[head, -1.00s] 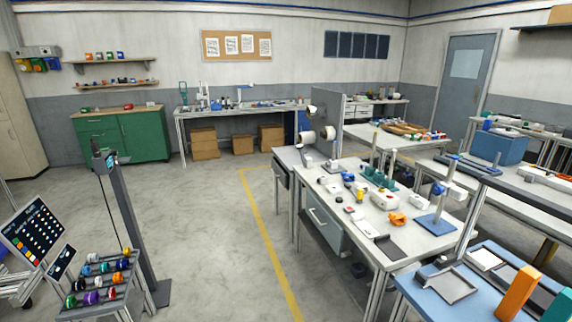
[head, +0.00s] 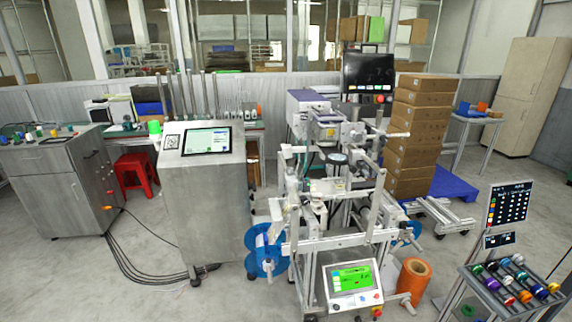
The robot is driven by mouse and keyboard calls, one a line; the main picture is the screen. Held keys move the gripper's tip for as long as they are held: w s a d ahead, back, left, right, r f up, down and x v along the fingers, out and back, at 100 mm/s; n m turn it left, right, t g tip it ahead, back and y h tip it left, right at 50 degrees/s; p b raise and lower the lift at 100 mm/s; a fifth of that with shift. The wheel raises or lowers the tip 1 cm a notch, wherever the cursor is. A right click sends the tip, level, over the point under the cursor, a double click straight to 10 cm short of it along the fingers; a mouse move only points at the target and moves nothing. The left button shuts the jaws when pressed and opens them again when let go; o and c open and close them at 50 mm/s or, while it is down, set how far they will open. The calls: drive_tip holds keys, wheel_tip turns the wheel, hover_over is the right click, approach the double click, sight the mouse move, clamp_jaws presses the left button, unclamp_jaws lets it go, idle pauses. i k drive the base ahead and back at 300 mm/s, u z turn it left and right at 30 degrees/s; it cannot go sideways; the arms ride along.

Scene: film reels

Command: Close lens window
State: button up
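No lens window can be made out in the head view. A frame machine (head: 376,236) with rails, rollers and several small units stands at the centre. A white and purple unit (head: 307,100) sits at its top. A blue reel (head: 265,254) hangs low on its left side. A control panel with a green screen (head: 352,279) is at its front. The small parts are too fine to tell whether any is a window, open or shut. My gripper is not in view.
A steel cabinet (head: 205,215) with a screen stands left of the machine, cables on the floor. Stacked cartons (head: 411,140) stand behind right on a blue pallet (head: 455,184). An orange roll (head: 413,277) and a rack of coloured rolls (head: 514,284) are at right. Floor at front left is clear.

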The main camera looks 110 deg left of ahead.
sight(340, 162)
drive_tip(key=u, duration=2.95)
drive_tip(key=k, duration=0.25)
drive_tip(key=z, duration=2.75)
drive_tip(key=i, duration=0.1)
drive_tip(key=u, duration=2.55)
drive_tip(key=i, duration=1.3)
drive_tip(key=u, duration=1)
